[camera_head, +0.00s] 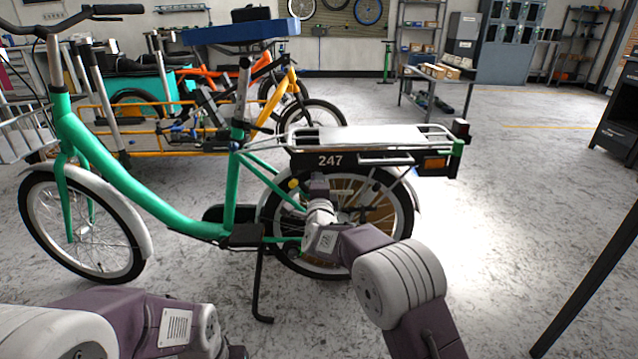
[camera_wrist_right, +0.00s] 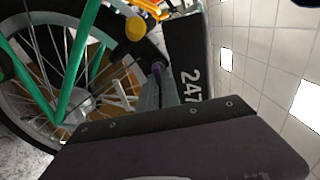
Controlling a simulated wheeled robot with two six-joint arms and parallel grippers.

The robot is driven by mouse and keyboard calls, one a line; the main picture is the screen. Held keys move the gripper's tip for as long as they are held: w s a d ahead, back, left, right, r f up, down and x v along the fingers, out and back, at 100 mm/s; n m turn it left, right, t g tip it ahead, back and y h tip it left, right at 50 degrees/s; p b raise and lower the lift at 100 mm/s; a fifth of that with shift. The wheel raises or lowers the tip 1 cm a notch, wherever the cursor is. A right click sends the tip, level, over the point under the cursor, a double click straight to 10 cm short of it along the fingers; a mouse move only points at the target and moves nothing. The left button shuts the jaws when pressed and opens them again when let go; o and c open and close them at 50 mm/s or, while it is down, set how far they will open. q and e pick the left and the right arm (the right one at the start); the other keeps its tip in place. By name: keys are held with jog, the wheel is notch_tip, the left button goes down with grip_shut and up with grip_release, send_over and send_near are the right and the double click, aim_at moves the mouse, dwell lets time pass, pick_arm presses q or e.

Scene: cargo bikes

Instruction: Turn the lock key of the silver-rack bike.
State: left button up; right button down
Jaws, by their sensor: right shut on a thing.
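The silver-rack bike is the green bike (camera_head: 195,222), with a silver rack (camera_head: 372,136) over its rear wheel (camera_head: 385,215) and the number 247 on a black panel. My right gripper (camera_head: 319,184) is at the upper part of that wheel, below the rack. In the right wrist view, the gripper (camera_wrist_right: 158,82) is shut, with a small purplish piece, seemingly the lock key (camera_wrist_right: 157,68), between its fingertips. The fingers and wrist hide most of the key and the lock. A yellow knob (camera_wrist_right: 135,29) sits beside them. My left arm shows at lower left; its gripper is out of view.
The green frame tubes (camera_wrist_right: 82,55) and spokes are close beside my right gripper. The kickstand (camera_head: 259,285) stands below the bike. An orange-framed cargo bike (camera_head: 150,152) is behind it.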

jog(key=c, duration=1.6)
grip_release()
jog(key=shift+d, duration=0.1)
jog(key=shift+o, duration=0.2)
jog(key=shift+s, duration=0.1)
jog(key=s, duration=0.9)
